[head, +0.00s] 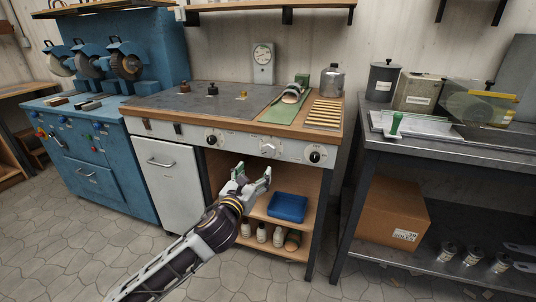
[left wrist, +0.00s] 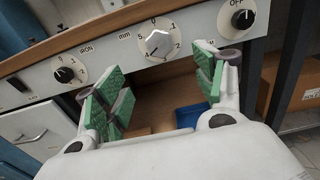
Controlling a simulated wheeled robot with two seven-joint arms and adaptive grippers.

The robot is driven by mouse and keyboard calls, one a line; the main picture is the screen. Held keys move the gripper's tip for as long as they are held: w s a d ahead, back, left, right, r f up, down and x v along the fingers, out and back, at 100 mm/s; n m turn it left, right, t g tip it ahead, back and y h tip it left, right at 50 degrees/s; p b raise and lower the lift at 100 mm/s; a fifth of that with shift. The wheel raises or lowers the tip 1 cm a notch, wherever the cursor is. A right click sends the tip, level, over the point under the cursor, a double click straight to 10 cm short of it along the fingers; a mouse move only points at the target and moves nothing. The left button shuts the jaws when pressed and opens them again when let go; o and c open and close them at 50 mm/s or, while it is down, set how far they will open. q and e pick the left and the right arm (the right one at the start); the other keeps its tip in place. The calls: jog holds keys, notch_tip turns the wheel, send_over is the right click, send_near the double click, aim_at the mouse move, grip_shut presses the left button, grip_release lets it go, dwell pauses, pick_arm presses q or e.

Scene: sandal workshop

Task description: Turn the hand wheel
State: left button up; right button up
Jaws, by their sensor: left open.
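The hand wheel (head: 269,148) appears to be the pale pointer knob in the middle of the bench's front panel. In the left wrist view the same wheel (left wrist: 158,43) sits on a round mm scale, its pointer tilted. My left gripper (head: 254,176) is open and empty, below and in front of the panel. In the left wrist view its green-padded fingers (left wrist: 160,78) are spread to either side, with the wheel beyond them and apart from them. My right gripper is not in view.
Black knobs flank the wheel: a left one (left wrist: 66,74) and an OFF knob (left wrist: 242,19). Below the panel is an open shelf with a blue tray (head: 287,207) and several bottles. A white cabinet door (head: 168,176) is on the left, a dark metal table (head: 445,157) on the right.

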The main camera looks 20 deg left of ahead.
pick_arm(q)
jog(key=shift+w, duration=0.1)
jog(key=b, duration=0.2)
send_near(268, 152)
jog(key=shift+w, duration=2.05)
jog(key=shift+w+d+b, duration=0.1)
jog(key=shift+w+b, duration=0.4)
jog(key=shift+w, duration=0.6)
jog(key=shift+w+b, duration=0.45)
jog(key=shift+w, duration=1.1)
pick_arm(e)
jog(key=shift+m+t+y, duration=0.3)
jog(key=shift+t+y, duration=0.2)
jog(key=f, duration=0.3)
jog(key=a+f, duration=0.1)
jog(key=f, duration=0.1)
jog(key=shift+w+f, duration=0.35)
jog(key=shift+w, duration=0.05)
pick_arm(q)
jog(key=shift+c, duration=0.2)
